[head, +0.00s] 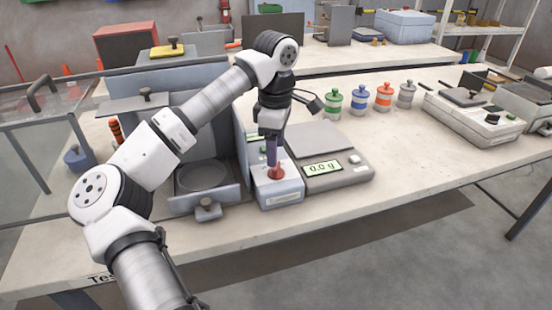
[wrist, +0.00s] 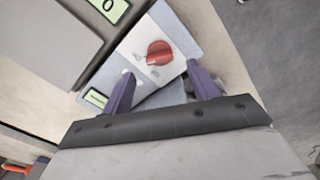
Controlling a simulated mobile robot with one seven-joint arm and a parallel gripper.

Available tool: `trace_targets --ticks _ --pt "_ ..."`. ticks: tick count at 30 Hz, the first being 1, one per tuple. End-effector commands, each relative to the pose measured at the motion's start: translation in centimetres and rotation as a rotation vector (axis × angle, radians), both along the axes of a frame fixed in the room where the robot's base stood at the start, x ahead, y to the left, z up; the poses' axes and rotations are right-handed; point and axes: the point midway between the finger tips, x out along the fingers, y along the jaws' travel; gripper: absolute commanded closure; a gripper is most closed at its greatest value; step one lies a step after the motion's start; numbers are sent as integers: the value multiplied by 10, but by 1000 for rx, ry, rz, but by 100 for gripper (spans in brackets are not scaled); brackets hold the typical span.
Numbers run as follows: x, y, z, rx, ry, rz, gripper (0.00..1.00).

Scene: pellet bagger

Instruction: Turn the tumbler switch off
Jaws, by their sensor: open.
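The tumbler switch is a red knob (head: 275,173) on the sloped top of a small light grey box (head: 279,193) at the table's front. In the wrist view, the red knob (wrist: 158,52) sits on a pale panel (wrist: 185,40) with small printed marks. My gripper (head: 271,163) points down just above the knob in the head view. In the wrist view my gripper (wrist: 163,80) is open, with its purple fingers apart and nothing between them. The knob shows beyond the fingertips there; whether they touch it I cannot tell.
A scale (head: 335,172) with a lit display stands right of the box. A grey machine with a round dish (head: 203,176) stands close on the left. Several coloured jars (head: 360,100) stand behind. Free table lies to the right of the scale.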

Motion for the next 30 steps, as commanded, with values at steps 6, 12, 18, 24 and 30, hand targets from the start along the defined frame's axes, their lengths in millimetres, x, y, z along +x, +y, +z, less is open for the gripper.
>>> trace_targets --ticks 6,12,18,24,30 --pt "0 0 -33 -2 1 0 40" --pt "0 0 -44 -1 -1 0 40" --pt "0 0 -45 -1 -1 -1 40" --pt "0 0 -45 -1 -1 0 60" --pt "0 0 -45 -1 -1 -1 85"
